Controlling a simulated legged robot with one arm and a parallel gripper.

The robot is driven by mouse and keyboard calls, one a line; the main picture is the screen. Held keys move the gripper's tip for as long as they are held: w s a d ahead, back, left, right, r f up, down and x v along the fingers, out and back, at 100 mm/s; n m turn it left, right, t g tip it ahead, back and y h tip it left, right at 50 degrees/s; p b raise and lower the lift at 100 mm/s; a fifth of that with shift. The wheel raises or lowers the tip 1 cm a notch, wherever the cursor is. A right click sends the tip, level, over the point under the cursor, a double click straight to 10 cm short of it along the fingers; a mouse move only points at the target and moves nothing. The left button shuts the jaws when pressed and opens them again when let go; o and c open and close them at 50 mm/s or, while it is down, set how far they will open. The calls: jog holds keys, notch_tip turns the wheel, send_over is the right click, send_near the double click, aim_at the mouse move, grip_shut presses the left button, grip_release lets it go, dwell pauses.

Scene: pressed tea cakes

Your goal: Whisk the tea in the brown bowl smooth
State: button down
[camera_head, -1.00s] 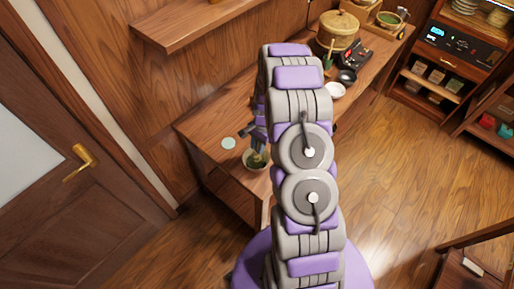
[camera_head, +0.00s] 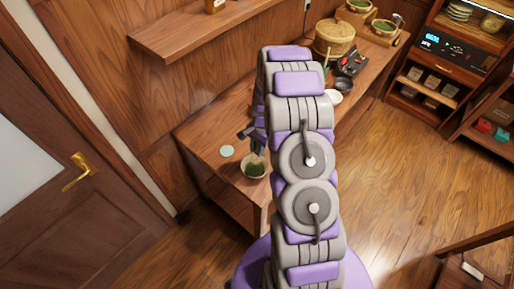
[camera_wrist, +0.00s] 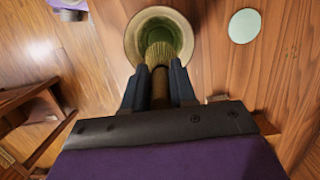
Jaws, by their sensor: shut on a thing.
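The brown bowl (camera_wrist: 134,42) stands near the table's front edge with green tea (camera_wrist: 172,30) in it; it also shows in the head view (camera_head: 245,175). My gripper (camera_wrist: 159,75) is shut on the handle of a bamboo whisk (camera_wrist: 159,54). The whisk's tines point at the bowl and overlap the near part of the tea in the wrist view. I cannot tell how deep they reach. In the head view my gripper (camera_head: 256,148) is just above and behind the bowl, partly hidden by my arm.
A pale round disc (camera_head: 227,151) lies beside the bowl. A white dish (camera_head: 334,98), a dark bowl (camera_head: 343,84), a dark tray (camera_head: 351,62) and a lidded wooden tub (camera_head: 334,37) stand farther along the table. A wall shelf (camera_head: 190,30) hangs above.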

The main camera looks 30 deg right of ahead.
jog(key=shift+r, duration=0.15)
jog(key=shift+r+p, duration=0.65)
jog(key=shift+r, duration=1.75)
jog(key=shift+f, duration=0.1)
